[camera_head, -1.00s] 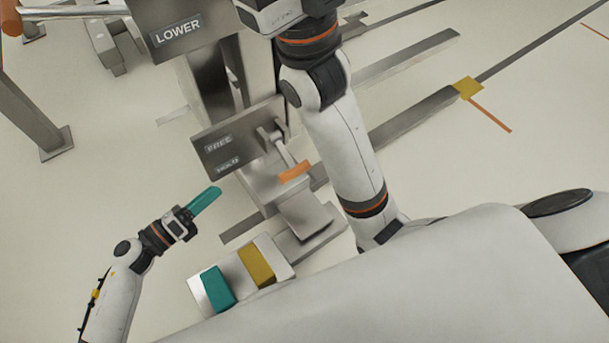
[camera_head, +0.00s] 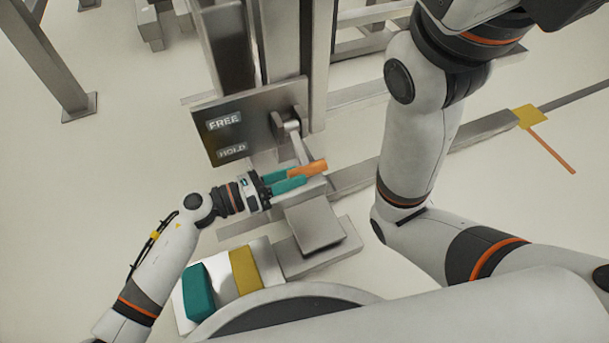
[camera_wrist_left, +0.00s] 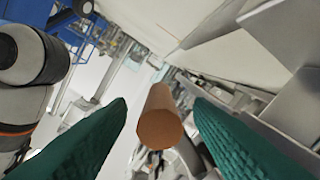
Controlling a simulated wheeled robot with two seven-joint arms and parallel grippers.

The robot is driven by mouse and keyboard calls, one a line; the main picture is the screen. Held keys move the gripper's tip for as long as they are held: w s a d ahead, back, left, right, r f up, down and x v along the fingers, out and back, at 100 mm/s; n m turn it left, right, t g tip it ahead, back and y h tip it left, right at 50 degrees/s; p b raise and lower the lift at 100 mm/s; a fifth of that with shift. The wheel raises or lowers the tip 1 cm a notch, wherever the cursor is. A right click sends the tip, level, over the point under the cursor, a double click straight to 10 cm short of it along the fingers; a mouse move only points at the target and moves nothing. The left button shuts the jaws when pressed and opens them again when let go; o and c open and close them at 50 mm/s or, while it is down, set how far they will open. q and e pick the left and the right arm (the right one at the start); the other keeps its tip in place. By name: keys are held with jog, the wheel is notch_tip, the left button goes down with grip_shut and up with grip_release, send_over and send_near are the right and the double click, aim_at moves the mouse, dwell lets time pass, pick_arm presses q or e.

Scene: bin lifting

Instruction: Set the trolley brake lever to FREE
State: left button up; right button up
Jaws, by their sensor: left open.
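The brake lever shows in the head view as a metal arm on a pivot with an orange handle (camera_head: 307,169), pointing down and slightly right, on the HOLD side. The grey plate (camera_head: 240,122) beside it carries the labels FREE (camera_head: 224,121) above and HOLD (camera_head: 232,151) below. My left gripper (camera_head: 290,180), with teal fingers, is open at the handle. In the left wrist view the orange handle (camera_wrist_left: 160,118) sits end-on between the two open fingers (camera_wrist_left: 155,140). I cannot tell whether they touch it. My right arm (camera_head: 425,120) crosses the right side; its gripper is out of the frame.
A metal column (camera_head: 287,50) rises behind the plate. A white block with teal and yellow pads (camera_head: 245,270) stands below my left gripper. A grey pedal-like plate (camera_head: 314,222) lies just right of it. Open floor (camera_head: 90,190) spreads at the left.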

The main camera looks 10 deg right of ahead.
aim_at(304, 171)
pick_arm(q)
jog(key=shift+w+d+b, duration=0.15)
jog(key=shift+d+b, duration=0.1)
jog(key=shift+d, duration=0.65)
jog(key=shift+w+d+b, duration=0.15)
jog(key=shift+d+b, duration=0.05)
jog(key=shift+d, duration=0.7)
grip_shut()
